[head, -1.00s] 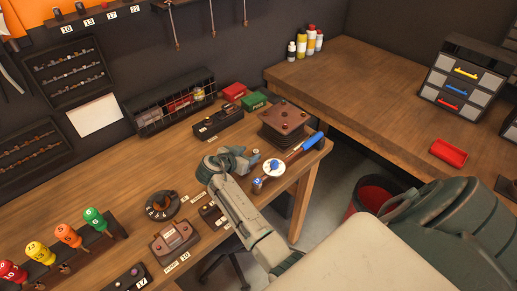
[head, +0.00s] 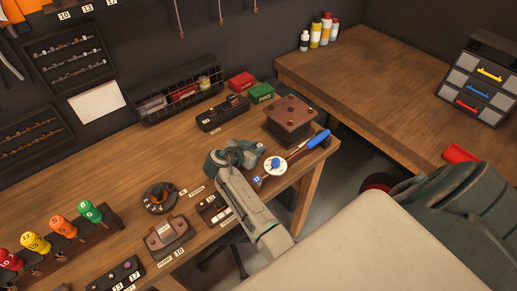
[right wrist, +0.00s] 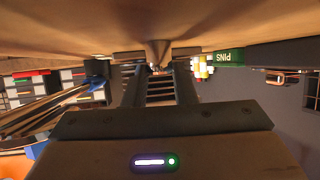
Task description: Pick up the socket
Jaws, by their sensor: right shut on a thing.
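My right gripper (head: 256,152) is low over the wooden bench near its right end, and its arm comes in from the lower right. In the right wrist view its two fingers (right wrist: 158,72) are closed around a small socket (right wrist: 158,56), which is mostly hidden between the tips. In the head view the gripper itself hides the held socket. A small blue-marked piece (head: 257,182) stands beside the gripper, next to a white round dial with a blue knob (head: 275,165). My left gripper is not in view.
A blue-handled tool (head: 309,144) lies beside the dial. A brown block (head: 291,117) stands behind it. A black holder (head: 222,114), red box (head: 241,81) and green box (head: 261,92) sit farther back. Colored-handled drivers (head: 60,229) stand at left. Open wood lies left of the gripper.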

